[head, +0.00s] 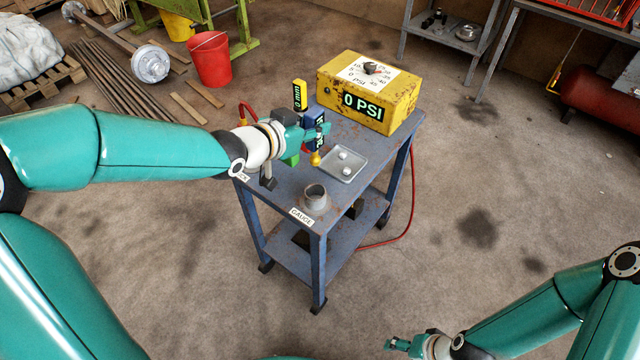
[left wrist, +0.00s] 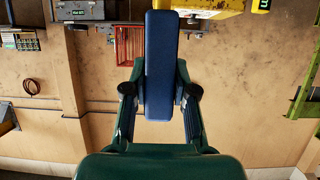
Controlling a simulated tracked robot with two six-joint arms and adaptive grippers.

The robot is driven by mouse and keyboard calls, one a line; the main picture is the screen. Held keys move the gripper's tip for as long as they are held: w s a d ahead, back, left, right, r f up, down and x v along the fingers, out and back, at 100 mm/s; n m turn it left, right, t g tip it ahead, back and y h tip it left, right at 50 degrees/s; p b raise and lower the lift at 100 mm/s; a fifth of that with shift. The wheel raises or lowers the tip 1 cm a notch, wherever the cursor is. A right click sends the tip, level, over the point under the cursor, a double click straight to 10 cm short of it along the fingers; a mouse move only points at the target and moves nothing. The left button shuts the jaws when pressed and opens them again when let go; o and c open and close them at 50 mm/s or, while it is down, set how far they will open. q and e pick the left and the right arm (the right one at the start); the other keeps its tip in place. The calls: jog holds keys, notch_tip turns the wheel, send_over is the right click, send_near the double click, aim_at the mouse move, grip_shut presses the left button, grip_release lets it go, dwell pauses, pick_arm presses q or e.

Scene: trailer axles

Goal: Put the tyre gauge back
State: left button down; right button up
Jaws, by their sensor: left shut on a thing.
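The tyre gauge (head: 315,115) is a blue bar with a small display on its side; a yellow tip (head: 315,158) shows at its lower end. My left gripper (head: 318,134) is shut on it and holds it roughly upright over the blue table. In the left wrist view the blue bar (left wrist: 161,60) sits between both fingers. A grey round cup (head: 315,198) stands at the table's near corner by a "GAUGE" label (head: 302,217); the gauge is apart from it, farther back. My right gripper (head: 397,344) is low at the bottom, away from the table; its jaw gap is unclear.
The blue table (head: 285,194) bears a metal tray (head: 355,172) with two small pale pieces and a yellow box (head: 340,88) reading 0 PSI. A yellow "0 mm" display (head: 299,95) and a green block (head: 291,160) are close to my left gripper. A red hose (head: 410,205) hangs at right.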

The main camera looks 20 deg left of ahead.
pick_arm(q)
notch_tip(320, 180, down, 16)
jog(key=shift+r, duration=0.25)
jog(key=c, duration=0.9)
grip_release()
jog(key=shift+c, duration=0.2)
